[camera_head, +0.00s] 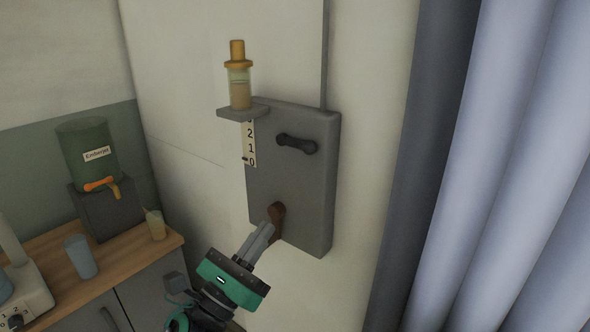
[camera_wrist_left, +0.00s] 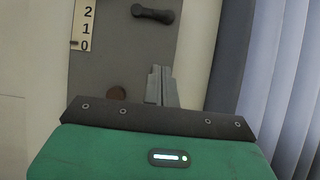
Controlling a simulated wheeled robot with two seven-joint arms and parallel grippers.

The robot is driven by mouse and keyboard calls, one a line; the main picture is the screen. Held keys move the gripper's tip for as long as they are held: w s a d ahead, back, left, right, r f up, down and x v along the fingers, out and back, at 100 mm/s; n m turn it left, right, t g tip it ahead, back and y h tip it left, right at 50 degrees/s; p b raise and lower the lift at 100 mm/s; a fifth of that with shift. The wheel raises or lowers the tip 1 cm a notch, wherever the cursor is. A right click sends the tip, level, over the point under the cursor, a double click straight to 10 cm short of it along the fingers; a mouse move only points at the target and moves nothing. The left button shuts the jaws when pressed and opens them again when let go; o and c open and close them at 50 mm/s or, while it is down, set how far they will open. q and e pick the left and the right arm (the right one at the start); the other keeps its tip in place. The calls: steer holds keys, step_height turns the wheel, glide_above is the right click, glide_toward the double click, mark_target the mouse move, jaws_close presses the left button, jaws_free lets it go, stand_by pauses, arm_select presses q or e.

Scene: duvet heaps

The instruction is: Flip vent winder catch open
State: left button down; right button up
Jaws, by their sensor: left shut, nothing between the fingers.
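The vent winder is a grey wall box (camera_head: 310,200) with a dark crank handle (camera_head: 297,144) near its top. A brown catch (camera_head: 278,212) sits low on its front face. My right gripper is not in view.
A shelf (camera_head: 229,113) on the box holds a yellow-capped bottle (camera_head: 239,77), above a 2-1-0 scale (camera_head: 249,135). Grey curtains (camera_head: 480,170) hang at right. A wooden counter (camera_head: 125,254) at left holds a green dispenser (camera_head: 86,140) and cups.

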arm_select(q)
steer(key=p, duration=0.5)
glide_toward(298, 144)
steer(key=w+d+f, duration=0.2)
steer(key=w+d, duration=0.2)
steer(key=shift+w+d+r+p, duration=0.15)
steer(key=shift+w+r+p, duration=0.1)
steer(key=shift+r, duration=0.2)
steer(key=shift+w+d+r+p, duration=0.1)
steer(key=shift+w+r+p, duration=0.1)
steer(key=shift+r, duration=0.2)
steer(key=shift+r+p, duration=0.4)
steer(key=shift+r, duration=0.25)
steer(key=shift+w+d, duration=0.1)
